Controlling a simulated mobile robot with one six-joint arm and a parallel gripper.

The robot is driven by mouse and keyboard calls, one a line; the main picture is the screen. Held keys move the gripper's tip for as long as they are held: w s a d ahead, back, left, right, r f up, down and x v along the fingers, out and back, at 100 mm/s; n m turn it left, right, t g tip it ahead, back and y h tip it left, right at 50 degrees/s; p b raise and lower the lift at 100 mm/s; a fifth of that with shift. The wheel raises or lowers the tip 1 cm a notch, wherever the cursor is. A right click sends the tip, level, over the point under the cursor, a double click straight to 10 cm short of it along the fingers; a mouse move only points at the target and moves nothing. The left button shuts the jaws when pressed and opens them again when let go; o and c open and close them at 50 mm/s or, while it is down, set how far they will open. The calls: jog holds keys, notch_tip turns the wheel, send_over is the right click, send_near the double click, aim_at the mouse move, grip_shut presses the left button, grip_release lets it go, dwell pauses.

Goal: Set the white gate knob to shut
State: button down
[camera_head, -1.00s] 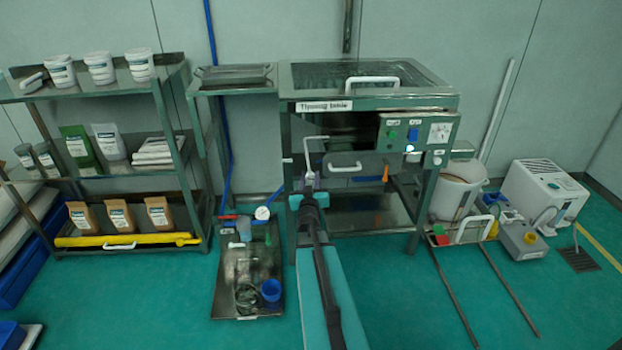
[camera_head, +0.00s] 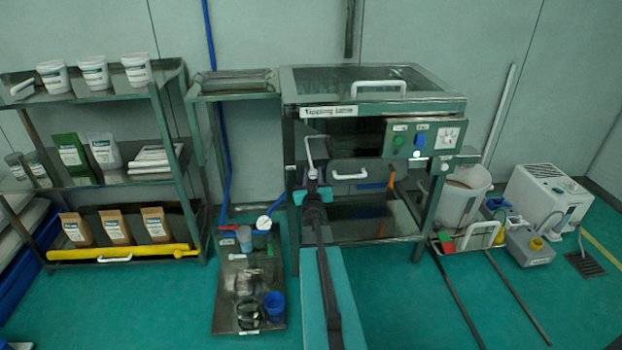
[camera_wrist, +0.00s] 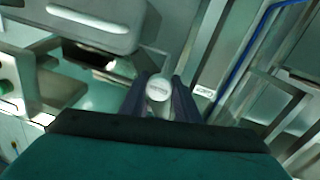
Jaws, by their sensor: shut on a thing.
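The white gate knob (camera_wrist: 158,89) shows in the wrist view as a round white cap with small lettering. My gripper (camera_wrist: 159,97) has its two dark fingers on either side of it and is shut on it. In the head view my gripper (camera_head: 313,186) is at the front left of the sieve machine, below its table top. A pale bent bar (camera_head: 309,150) rises just above the gripper there. The fingers and arm hide the knob in the head view, and I cannot read its setting.
The machine's control box (camera_head: 425,138) and a drawer (camera_head: 350,174) with a white handle are right of the gripper. A floor tray (camera_head: 226,313) holding cups lies left of my arm. A shelf rack (camera_head: 160,120) stands further left.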

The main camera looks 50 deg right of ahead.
jog(key=shift+w+d, duration=0.4)
jog(key=shift+d, duration=0.05)
jog(key=shift+r, duration=0.2)
jog(key=shift+w, duration=0.1)
jog(key=c, duration=1.6)
grip_release()
jog(key=shift+d+r, duration=0.1)
jog(key=shift+o, duration=1.3)
jog(key=shift+w+f, duration=0.1)
jog(key=shift+f, duration=0.15)
jog(key=shift+s+a, duration=0.2)
